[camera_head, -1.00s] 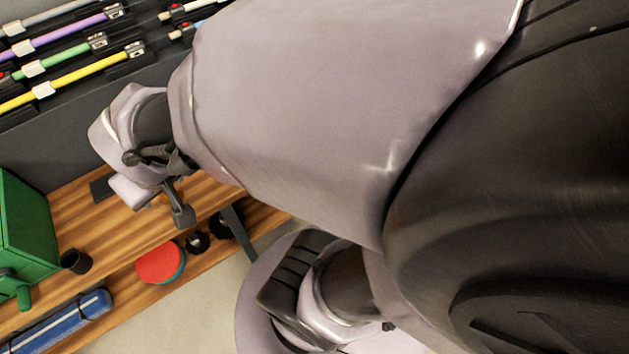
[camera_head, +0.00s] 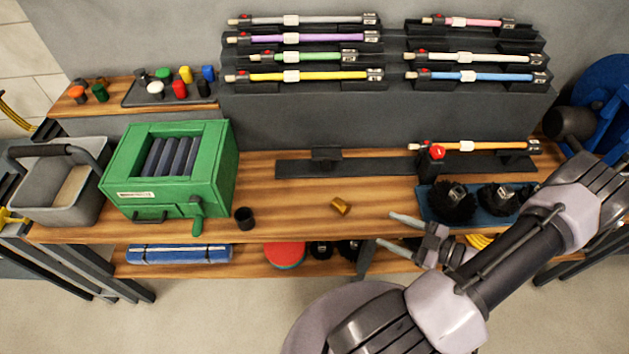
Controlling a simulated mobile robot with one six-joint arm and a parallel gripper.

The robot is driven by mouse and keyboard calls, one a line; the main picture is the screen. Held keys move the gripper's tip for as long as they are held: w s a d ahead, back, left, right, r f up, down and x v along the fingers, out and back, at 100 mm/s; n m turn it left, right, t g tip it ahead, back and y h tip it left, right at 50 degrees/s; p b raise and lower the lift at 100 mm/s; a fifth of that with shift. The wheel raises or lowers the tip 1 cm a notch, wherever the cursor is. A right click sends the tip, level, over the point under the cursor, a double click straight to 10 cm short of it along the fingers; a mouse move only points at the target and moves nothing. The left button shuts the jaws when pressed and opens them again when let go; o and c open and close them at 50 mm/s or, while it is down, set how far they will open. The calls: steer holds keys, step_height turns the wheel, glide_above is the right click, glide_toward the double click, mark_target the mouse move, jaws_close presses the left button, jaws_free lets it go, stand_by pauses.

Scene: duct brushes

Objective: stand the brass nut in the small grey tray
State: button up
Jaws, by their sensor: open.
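The brass nut (camera_head: 341,206) lies tilted on the wooden bench top, right of a small black cup. My gripper (camera_head: 385,229) is open and empty, with its fingers pointing left, a little right of the nut and nearer the front edge. It appears apart from the nut. A small dark grey tray (camera_head: 136,101) lies on the raised shelf at the back left, with several coloured caps on and beside it. I cannot tell for sure that this is the task's tray.
A green box with a crank (camera_head: 205,185), a grey handled bin (camera_head: 38,195) and the black cup (camera_head: 245,219) stand at left. A dark rail (camera_head: 292,169) lies behind the nut. A blue tray (camera_head: 429,216) with black brushes is at right. Coloured rods hang on the rack behind.

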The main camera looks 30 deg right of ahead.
mark_target(347, 209)
steer(key=w+a+f+m+b, duration=0.1)
steer(key=w, duration=0.4)
steer(key=w+a+f+m+t+h+b, duration=0.1)
steer(key=w+f+m, duration=0.1)
steer(key=w, duration=0.3)
steer(key=w+a+f+m+h+b, duration=0.1)
steer(key=w+a+f+m+b, duration=0.1)
steer(key=w, duration=0.3)
steer(key=shift+w+f+t, duration=0.1)
steer(key=shift+w+t, duration=0.05)
steer(key=shift+t, duration=0.15)
steer(key=shift+c, duration=0.4)
jaws_close()
